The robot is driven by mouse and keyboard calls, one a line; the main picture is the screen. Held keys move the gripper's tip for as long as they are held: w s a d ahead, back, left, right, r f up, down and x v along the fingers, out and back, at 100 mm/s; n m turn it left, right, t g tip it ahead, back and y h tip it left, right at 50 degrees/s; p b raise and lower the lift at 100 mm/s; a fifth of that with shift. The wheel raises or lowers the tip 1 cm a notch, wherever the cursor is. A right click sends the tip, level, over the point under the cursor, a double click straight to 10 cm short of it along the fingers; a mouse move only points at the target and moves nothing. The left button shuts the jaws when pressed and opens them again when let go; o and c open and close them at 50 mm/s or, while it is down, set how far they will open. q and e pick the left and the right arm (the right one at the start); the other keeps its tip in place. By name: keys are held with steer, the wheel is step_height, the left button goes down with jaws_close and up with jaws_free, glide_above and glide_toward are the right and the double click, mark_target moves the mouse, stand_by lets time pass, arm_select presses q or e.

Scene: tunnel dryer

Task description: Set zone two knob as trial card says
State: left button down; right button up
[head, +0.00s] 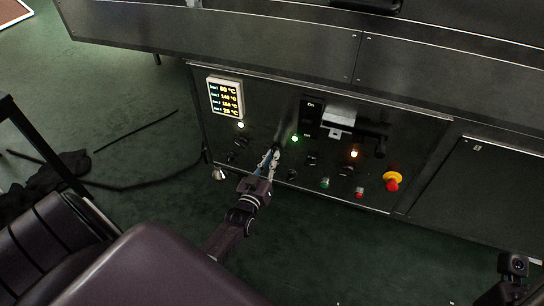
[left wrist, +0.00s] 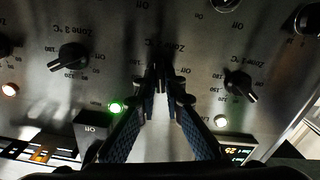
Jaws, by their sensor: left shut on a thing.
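My left gripper (head: 269,160) reaches the control panel (head: 420,128) in the head view. In the left wrist view its fingertips (left wrist: 161,84) are shut at the Zone 2 label (left wrist: 176,48), on the zone two knob. The fingers hide most of that knob, so its setting cannot be read. The panel appears upside down there, with the zone three knob (left wrist: 70,57) to the left and the zone one knob (left wrist: 239,84) to the right. I cannot make out a trial card. My right gripper's fingers do not show.
A lit temperature display (head: 225,98) is at the panel's upper left. A green lamp (head: 295,139) glows close to the left gripper. A red emergency button (head: 392,181) with a yellow collar is farther right. A dark cable (head: 120,188) lies on the green floor.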

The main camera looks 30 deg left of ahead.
arm_select(q)
steer(key=shift+n, duration=0.6)
steer(key=shift+f, duration=0.1)
steer(key=c, duration=2)
jaws_free()
steer(key=v, duration=1.2)
steer(key=shift+s, duration=0.1)
